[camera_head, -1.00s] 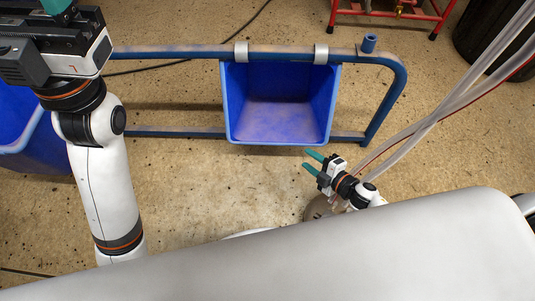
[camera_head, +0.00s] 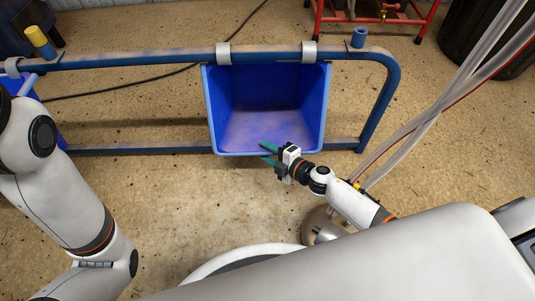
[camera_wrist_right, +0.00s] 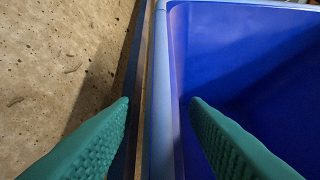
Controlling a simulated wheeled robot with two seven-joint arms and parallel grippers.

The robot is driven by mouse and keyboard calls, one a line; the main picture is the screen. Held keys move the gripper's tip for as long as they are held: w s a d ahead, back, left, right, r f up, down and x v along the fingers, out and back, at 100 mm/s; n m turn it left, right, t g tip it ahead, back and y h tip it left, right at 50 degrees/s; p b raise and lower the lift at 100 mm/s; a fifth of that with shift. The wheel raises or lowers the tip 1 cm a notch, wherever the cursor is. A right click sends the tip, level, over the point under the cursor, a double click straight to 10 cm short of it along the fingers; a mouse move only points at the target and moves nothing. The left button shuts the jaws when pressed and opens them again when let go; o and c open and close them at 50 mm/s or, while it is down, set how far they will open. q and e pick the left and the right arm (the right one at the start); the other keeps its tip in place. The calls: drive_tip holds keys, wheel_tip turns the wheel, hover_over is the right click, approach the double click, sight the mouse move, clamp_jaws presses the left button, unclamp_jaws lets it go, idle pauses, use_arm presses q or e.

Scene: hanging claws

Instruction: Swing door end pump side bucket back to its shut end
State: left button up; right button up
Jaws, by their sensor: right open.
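A blue bucket (camera_head: 268,105) hangs by two grey hooks (camera_head: 223,53) from the blue rail, its open mouth facing my camera. Its near rim (camera_head: 240,154) is the lower edge in the head view. My right gripper (camera_head: 266,152) is open at this rim, right of its middle. In the right wrist view, the green fingers (camera_wrist_right: 160,100) straddle the rim (camera_wrist_right: 163,95), one outside and one over the blue inside (camera_wrist_right: 240,60); a gap shows on both sides. My left arm shows at the left, but its gripper is out of view.
A blue rail frame (camera_head: 130,60) runs across, with a lower bar (camera_head: 140,148) and a curved right end. Another blue bucket (camera_head: 18,82) hangs at the left, partly hidden by my arm. Clear hoses (camera_head: 440,95) cross the right side. A red stand (camera_head: 372,18) is behind.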

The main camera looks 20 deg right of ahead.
drive_tip(key=shift+w+a, duration=0.15)
drive_tip(key=shift+w, duration=0.1)
